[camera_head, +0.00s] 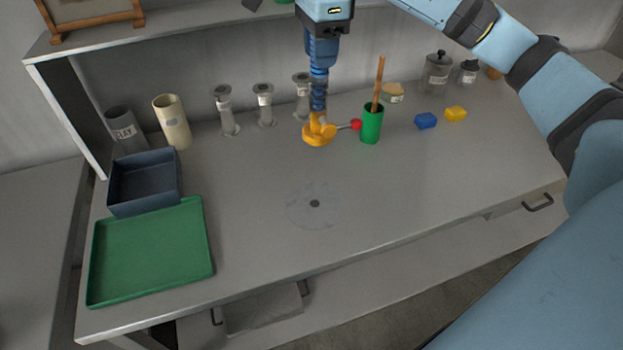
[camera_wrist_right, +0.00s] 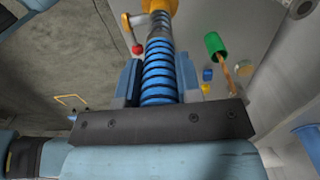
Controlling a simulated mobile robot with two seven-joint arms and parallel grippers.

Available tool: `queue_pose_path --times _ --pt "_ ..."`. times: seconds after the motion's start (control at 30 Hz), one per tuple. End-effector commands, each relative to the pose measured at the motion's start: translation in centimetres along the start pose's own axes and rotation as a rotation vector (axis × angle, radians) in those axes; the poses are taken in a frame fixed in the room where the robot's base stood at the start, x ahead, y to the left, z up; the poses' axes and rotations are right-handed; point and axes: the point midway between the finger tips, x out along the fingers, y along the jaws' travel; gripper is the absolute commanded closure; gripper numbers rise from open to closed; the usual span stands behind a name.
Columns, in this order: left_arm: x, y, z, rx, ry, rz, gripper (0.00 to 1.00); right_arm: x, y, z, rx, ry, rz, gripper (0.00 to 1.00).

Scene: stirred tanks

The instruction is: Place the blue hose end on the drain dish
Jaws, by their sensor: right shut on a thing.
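My right gripper (camera_head: 320,72) points down above the bench and is shut on the blue ribbed hose (camera_head: 318,96). In the right wrist view the hose (camera_wrist_right: 159,72) runs out between the two fingers to an orange fitting (camera_wrist_right: 158,8). In the head view this orange fitting (camera_head: 317,131) is at the hose's lower end, with a red-knobbed lever. I cannot tell whether the fitting touches the bench. The drain dish (camera_head: 297,206) is a clear, flat disc with a dark centre, in front of the fitting and apart from it. My left gripper is not in view.
A green cup (camera_head: 371,126) with a wooden stick stands close right of the fitting. Grey stands (camera_head: 228,112) are behind left. A blue box (camera_head: 145,184) and a green tray (camera_head: 150,252) are at the left. The bench around the dish is clear.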

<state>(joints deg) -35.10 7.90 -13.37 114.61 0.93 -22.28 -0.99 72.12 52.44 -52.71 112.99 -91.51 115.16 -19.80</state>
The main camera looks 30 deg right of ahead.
Motion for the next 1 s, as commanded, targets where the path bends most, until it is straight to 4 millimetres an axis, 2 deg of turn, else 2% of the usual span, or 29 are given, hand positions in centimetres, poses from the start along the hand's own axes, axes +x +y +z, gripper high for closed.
queue_pose_path --times 0.1,0.5,0.6,0.87,1.0 --pt "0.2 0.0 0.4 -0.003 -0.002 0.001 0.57 2.5 0.1 0.0 -0.001 0.001 0.007 1.00" --pt "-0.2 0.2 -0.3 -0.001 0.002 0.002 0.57 12.6 0.1 0.0 0.000 0.002 0.005 1.00" --pt "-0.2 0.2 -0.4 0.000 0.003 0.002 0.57 14.1 0.1 0.0 -0.001 0.001 0.003 1.00" --pt "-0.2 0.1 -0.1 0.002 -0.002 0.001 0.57 16.1 0.1 0.0 0.000 0.000 0.003 1.00" --pt "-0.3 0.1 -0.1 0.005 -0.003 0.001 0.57 18.3 0.1 0.0 0.001 0.001 0.004 1.00"
